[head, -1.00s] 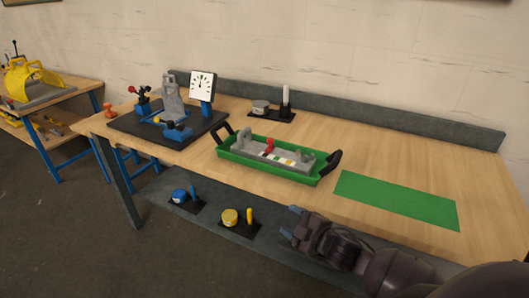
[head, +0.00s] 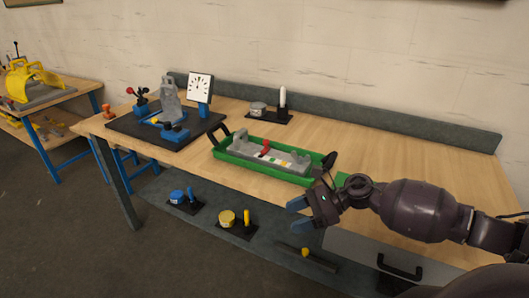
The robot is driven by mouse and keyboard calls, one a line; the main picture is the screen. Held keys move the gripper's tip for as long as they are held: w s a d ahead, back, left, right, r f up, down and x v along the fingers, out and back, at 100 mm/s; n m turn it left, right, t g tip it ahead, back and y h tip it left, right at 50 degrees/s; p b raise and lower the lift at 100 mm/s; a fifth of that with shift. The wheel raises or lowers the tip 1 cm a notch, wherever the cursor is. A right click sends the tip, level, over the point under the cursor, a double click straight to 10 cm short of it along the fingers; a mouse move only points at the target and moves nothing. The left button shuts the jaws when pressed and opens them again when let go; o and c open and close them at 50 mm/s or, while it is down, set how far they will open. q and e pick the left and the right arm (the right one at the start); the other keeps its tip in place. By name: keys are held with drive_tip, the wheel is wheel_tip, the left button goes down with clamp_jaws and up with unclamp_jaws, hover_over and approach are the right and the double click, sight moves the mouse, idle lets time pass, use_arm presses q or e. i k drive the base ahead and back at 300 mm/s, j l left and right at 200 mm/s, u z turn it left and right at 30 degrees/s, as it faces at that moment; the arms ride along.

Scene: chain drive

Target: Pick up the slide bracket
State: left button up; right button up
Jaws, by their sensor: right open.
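No part is labelled as the slide bracket, and I cannot tell for sure which it is. A grey upright part (head: 169,102) stands on the black base plate (head: 195,140) with blue blocks, at the table's left. A long grey part (head: 287,157) with a red piece (head: 265,148) lies in the green tray (head: 240,162) at mid-table. My right gripper (head: 296,216) is open and empty at the front of the table, in front of the tray's right half. Its fingers point left, apart from both grey parts. My left gripper is out of view.
A white dial (head: 200,87) stands behind the base plate. A small black stand (head: 270,117) is at the back. The lower shelf holds a blue item (head: 178,196) and a yellow item (head: 227,217). My right arm hides most of the green mat. The back right tabletop is clear.

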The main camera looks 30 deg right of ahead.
sight(244, 149)
drive_tip(key=i+l, duration=1.15)
drive_tip(key=l, duration=0.15)
